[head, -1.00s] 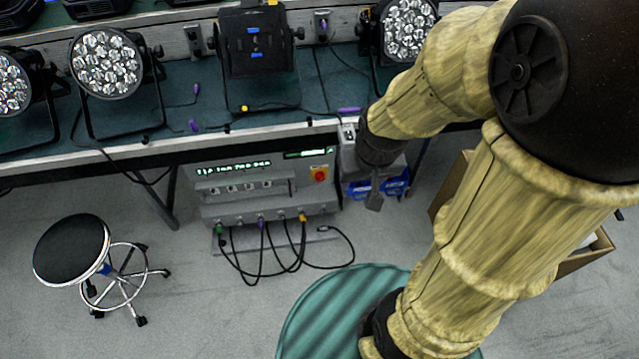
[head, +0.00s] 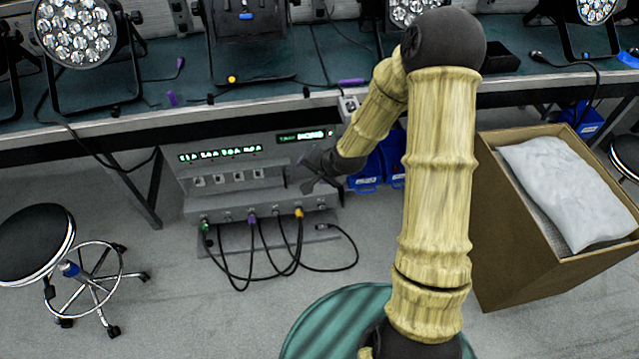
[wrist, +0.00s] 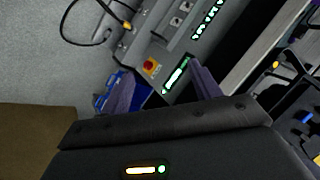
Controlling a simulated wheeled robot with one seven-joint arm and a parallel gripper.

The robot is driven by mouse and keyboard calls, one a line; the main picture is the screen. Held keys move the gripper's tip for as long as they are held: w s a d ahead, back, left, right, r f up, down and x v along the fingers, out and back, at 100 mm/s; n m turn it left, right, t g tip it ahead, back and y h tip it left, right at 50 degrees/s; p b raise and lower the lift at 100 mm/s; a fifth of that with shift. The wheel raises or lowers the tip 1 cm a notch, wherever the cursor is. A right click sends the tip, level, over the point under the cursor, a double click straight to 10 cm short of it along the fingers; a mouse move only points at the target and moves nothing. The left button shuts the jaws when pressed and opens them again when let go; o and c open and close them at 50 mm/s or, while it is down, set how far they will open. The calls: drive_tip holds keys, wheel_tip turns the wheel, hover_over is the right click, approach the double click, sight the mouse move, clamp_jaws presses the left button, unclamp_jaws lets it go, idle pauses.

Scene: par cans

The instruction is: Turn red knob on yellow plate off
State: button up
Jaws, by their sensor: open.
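The red knob (wrist: 152,66) sits on its small yellow plate (wrist: 147,72) on the front of a grey control box (head: 235,191). In the wrist view the knob lies between and beyond my two fingers, apart from both. In the head view my gripper (head: 312,180) is at the right part of the box front and hides the knob and plate. In the wrist view my gripper (wrist: 160,92) is open and empty, its fingers spread wide. A green-lit display (wrist: 176,76) is beside the knob.
Black cables (head: 262,260) hang from the box's lower front. A bench (head: 140,122) with stage lights is above and behind. Blue bins (head: 368,172) stand right of the box. A cardboard box (head: 530,235) is at right, a black stool (head: 35,235) at left.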

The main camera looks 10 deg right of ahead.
drive_tip(key=w+a+f+m+t+y+b, duration=0.1)
drive_tip(key=w+a+f+m+t+b, duration=0.15)
drive_tip(key=w+f+m+b, duration=0.7)
drive_tip(key=a+f+m+t+y+b, duration=0.1)
drive_tip(key=f+m+t+y+b, duration=0.15)
drive_tip(key=f+b, duration=0.85)
drive_tip(key=w+d+f+m+t+h+b, duration=0.2)
drive_tip(key=d+f+m+t+h+b, duration=0.1)
drive_tip(key=f+m, duration=0.4)
drive_tip(key=w+d+f+m+t+h+b, duration=0.2)
drive_tip(key=d+f+m+h+b, duration=0.3)
drive_tip(key=f+m, duration=0.3)
wheel_tip(320, 180, down, 4)
drive_tip(key=shift+d+r+t+b, duration=0.1)
drive_tip(key=shift+d+t+b, duration=0.3)
drive_tip(key=shift+d+t, duration=0.3)
drive_tip(key=shift+w+a, duration=0.1)
drive_tip(key=shift+w, duration=0.05)
drive_tip(key=w+b, duration=0.2)
drive_tip(key=w, duration=0.3)
drive_tip(key=w+b, duration=0.3)
drive_tip(key=w, duration=0.2)
drive_tip(key=w+d+b, duration=0.1)
drive_tip(key=w+b, duration=0.2)
drive_tip(key=w, duration=0.2)
drive_tip(key=shift+w+f, duration=0.25)
drive_tip(key=shift+w, duration=0.05)
drive_tip(key=shift+w+r, duration=0.2)
drive_tip(key=shift+w, duration=0.6)
